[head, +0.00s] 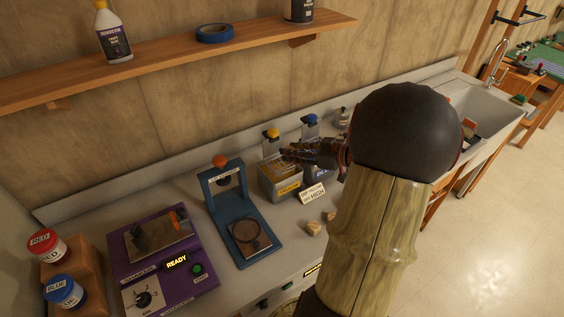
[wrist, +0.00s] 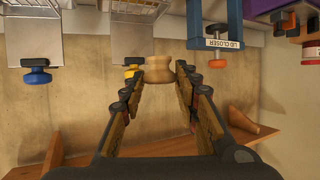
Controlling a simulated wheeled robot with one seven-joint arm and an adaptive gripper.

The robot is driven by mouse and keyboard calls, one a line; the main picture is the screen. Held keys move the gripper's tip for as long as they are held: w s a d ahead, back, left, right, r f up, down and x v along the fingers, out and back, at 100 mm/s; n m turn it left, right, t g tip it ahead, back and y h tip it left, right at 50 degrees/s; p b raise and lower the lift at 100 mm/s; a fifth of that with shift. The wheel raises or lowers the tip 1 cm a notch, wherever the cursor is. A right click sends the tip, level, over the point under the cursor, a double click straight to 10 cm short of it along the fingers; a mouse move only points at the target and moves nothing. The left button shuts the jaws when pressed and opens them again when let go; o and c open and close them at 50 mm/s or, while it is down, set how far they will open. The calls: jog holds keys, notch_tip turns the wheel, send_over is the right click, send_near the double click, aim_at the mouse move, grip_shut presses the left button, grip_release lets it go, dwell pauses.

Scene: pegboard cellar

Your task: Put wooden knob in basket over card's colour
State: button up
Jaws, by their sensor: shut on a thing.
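My gripper (head: 292,154) is shut on a wooden knob (wrist: 158,70), which shows between its fingertips in the wrist view. In the head view the gripper is above the basket with the yellow label (head: 280,185), and the held knob cannot be made out there. The basket with blue (head: 317,172) stands just right of it, partly hidden by my arm. A pale card (head: 312,193) with dark print stands in front of the baskets; its small text is hard to read. Two more wooden pieces (head: 314,228) lie on the counter before it.
Yellow-topped (head: 272,133) and blue-topped (head: 311,118) fittings rise behind the baskets. A blue lid-closer press (head: 236,210) stands left of them, then a purple machine (head: 165,255) reading READY. Red (head: 47,246) and blue (head: 65,291) jars are far left. A shelf (head: 180,55) overhangs the wall.

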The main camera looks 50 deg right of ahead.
jog(key=b, duration=0.2)
send_over(284, 166)
jog(key=s, duration=0.1)
jog(key=f, duration=0.5)
jog(key=shift+a+f, duration=0.35)
jog(key=shift+a, duration=0.05)
jog(key=shift+w+d+f+b, duration=0.15)
jog(key=shift+w+f+b, duration=0.15)
jog(key=shift+w+f, duration=0.25)
jog(key=shift+d+f+b, duration=0.1)
jog(key=shift+f+b, duration=0.3)
jog(key=shift+f, duration=1.15)
jog(key=shift+f, duration=0.15)
jog(key=o, duration=0.6)
